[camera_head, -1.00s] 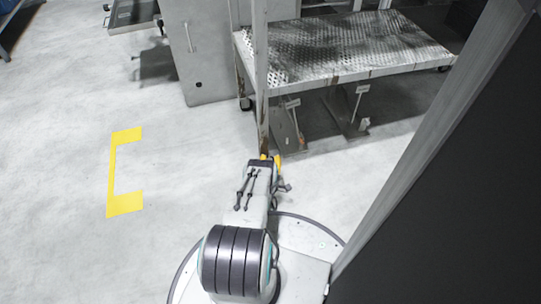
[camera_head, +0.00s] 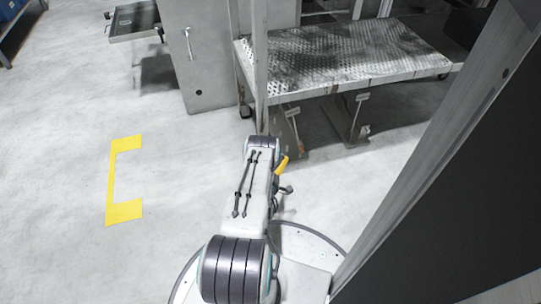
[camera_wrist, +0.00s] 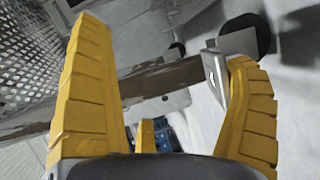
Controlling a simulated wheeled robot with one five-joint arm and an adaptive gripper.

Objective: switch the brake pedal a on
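Two grey foot pedals with small flat labels stand on the floor under the metal platform in the head view: a left one (camera_head: 289,122) and a right one (camera_head: 358,117). The labels are too small to tell which is brake pedal a. My gripper (camera_head: 281,164) is mostly hidden by my arm; one yellow finger shows, in front of and below the left pedal. In the wrist view my gripper (camera_wrist: 165,45) has its yellow fingers wide apart. A thin grey bent plate (camera_wrist: 216,72) stands beside the right finger, close to or touching it; I cannot tell whether it is a pedal part.
The treadplate platform (camera_head: 345,60) overhangs the pedals. An upright post (camera_head: 260,60) stands at its near left corner, just beyond my arm. A large dark panel with a metal edge (camera_head: 425,140) rises close on the right. The floor on the left, with yellow markings (camera_head: 125,211), is clear.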

